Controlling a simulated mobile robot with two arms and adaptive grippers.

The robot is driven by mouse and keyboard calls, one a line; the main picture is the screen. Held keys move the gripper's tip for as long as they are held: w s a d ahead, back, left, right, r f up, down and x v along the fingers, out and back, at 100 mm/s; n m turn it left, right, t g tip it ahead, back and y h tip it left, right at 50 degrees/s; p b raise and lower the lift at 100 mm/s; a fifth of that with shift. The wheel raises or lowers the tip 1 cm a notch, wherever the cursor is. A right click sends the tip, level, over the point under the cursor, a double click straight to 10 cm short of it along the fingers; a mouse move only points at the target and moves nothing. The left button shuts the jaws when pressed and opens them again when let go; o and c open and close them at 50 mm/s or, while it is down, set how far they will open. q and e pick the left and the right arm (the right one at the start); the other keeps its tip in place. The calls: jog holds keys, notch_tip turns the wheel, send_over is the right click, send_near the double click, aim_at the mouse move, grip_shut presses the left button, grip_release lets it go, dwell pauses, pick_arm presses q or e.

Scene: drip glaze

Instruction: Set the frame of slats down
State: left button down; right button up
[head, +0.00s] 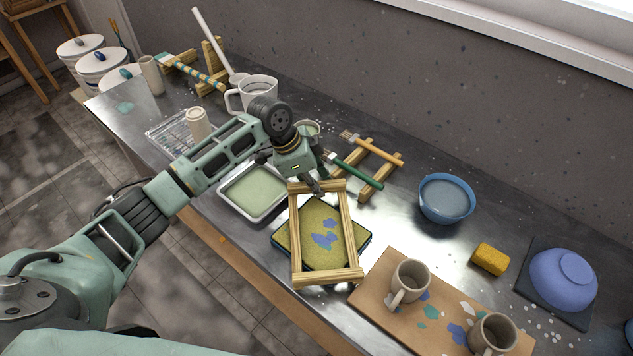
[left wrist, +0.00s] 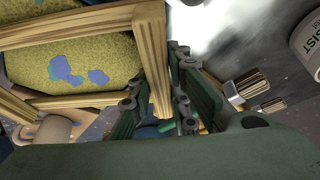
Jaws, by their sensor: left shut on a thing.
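The frame of slats (head: 350,232) is a pale wooden rectangle in the middle of the head view. It shows over a yellow sponge pad (head: 318,238) with blue stains, which sits in a dark tray. My left gripper (head: 318,187) is shut on the far slat of the frame. In the left wrist view the slat (left wrist: 151,50) lies between the fingers (left wrist: 160,100), and the sponge pad (left wrist: 85,65) shows through the frame. Whether the frame touches the pad or hangs just above it, I cannot tell. My right gripper is not in view.
A tray of pale green glaze (head: 254,190) lies left of the frame. A wooden brush rest (head: 378,172) with brushes is behind it. A board (head: 440,320) with two mugs stands front right. A blue bowl (head: 446,198) and yellow sponge (head: 490,259) are to the right.

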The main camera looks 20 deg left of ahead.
pick_arm(q)
jog(key=shift+f, duration=0.2)
jog(key=c, duration=1.8)
grip_release()
jog(key=shift+o, duration=0.7)
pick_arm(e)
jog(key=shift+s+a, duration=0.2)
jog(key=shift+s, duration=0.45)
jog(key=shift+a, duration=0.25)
pick_arm(q)
jog(key=b+v, duration=0.1)
jog(key=v, duration=0.9)
jog(key=shift+a+r+b, duration=0.15)
jog(key=shift+r+b, duration=0.15)
jog(key=shift+b, duration=0.1)
jog(key=shift+s+a+r, duration=0.2)
jog(key=shift+r, duration=0.45)
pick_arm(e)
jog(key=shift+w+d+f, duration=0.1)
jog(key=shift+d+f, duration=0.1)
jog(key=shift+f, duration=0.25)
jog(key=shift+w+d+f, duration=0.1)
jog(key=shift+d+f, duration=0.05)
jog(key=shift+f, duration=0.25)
